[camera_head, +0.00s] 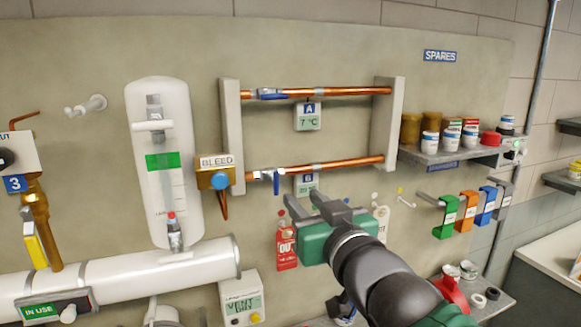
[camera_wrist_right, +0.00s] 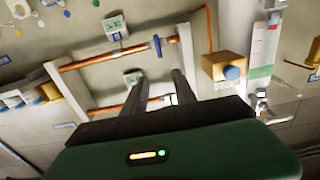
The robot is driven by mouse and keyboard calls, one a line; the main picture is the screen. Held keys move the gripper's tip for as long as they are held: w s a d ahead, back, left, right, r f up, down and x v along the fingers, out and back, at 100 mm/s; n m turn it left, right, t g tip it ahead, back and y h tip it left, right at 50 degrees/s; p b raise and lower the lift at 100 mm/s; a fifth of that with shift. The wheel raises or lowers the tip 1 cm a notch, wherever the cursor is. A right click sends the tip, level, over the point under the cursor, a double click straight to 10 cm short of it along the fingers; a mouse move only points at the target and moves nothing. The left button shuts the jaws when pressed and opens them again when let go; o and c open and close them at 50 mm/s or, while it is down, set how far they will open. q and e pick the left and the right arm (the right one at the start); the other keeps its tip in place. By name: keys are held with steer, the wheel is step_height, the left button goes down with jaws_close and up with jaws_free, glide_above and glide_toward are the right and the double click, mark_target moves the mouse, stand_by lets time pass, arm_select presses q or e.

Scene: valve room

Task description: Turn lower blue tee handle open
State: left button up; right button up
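The lower blue tee handle (camera_head: 276,182) is on the lower copper pipe (camera_head: 335,166), near its left end. It points down, across the pipe. In the wrist view, which is turned over, the handle (camera_wrist_right: 157,45) also lies across its pipe. My right gripper (camera_head: 300,200) is open and empty, below and right of the handle in the head view and apart from it. Its two fingers show spread in the wrist view (camera_wrist_right: 158,78). My left gripper is not in view.
The upper pipe has a blue handle (camera_head: 272,96) lying along it. The BLEED box (camera_head: 213,172) stands close left of the lower handle. A grey post (camera_head: 387,125) bounds the pipes on the right. A red tag (camera_head: 287,247) hangs below. Jars stand on a shelf (camera_head: 450,157) at right.

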mark_target(277, 174)
steer(key=p+x, duration=0.5)
steer(key=x, duration=0.9)
steer(key=shift+w+a, duration=0.25)
steer(key=shift+w, duration=0.1)
steer(key=shift+w+a+f, duration=0.1)
steer(key=shift+w+f, duration=0.15)
steer(key=shift+w, duration=0.25)
jaws_close()
